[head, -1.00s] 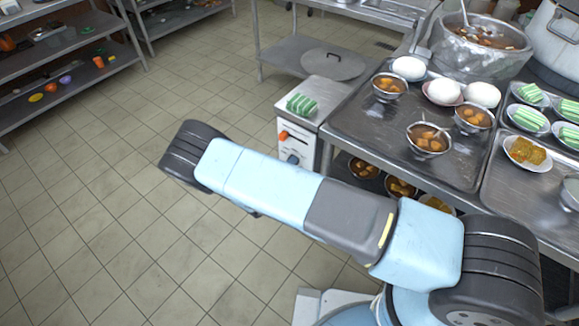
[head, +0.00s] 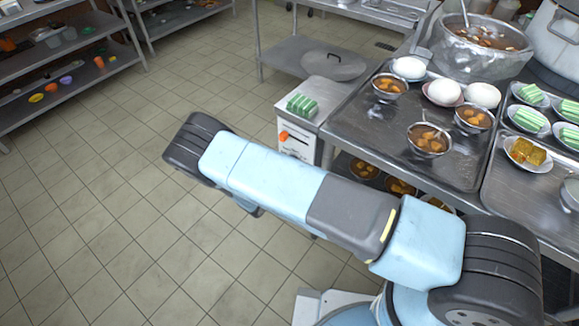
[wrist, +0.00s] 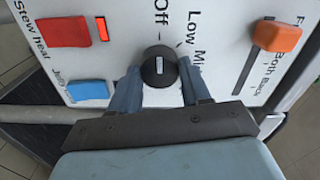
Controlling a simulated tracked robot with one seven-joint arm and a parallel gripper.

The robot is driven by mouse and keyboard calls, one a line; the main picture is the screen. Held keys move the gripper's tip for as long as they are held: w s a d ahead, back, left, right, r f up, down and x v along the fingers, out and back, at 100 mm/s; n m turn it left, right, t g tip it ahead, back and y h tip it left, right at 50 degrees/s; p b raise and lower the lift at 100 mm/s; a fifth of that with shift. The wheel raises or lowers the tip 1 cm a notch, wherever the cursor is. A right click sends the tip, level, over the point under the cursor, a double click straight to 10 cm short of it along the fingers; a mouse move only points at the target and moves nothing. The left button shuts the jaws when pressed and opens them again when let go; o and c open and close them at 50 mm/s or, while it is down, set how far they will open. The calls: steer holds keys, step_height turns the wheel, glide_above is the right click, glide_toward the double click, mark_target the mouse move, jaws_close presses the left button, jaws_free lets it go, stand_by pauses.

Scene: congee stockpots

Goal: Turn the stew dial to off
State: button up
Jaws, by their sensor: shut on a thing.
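The stew dial (wrist: 159,66) is a round black knob with a white mark on a white panel in the wrist view. Its white mark stands about upright in the picture, roughly in line with the tick under the word "Off". "Low" is printed to the right of that. My gripper (wrist: 159,80) has one blue-grey finger on each side of the dial and is shut on it. In the head view the white control box (head: 299,138) stands beyond my arm. My gripper and the dial are hidden there.
Near the dial are a red button (wrist: 63,32), a blue button (wrist: 88,89), a lit orange lamp (wrist: 102,29) and an orange slider (wrist: 276,36). A steel counter (head: 345,125) with bowls and plates stands to the right. The tiled floor on the left is clear.

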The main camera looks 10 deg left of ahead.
steer(key=shift+s+a+f, duration=0.1)
steer(key=shift+a+f, duration=0.05)
steer(key=o, duration=1.1)
steer(key=shift+c, duration=0.2)
steer(key=v, duration=1.3)
steer(key=shift+s, duration=0.3)
steer(key=shift+s+a, duration=0.1)
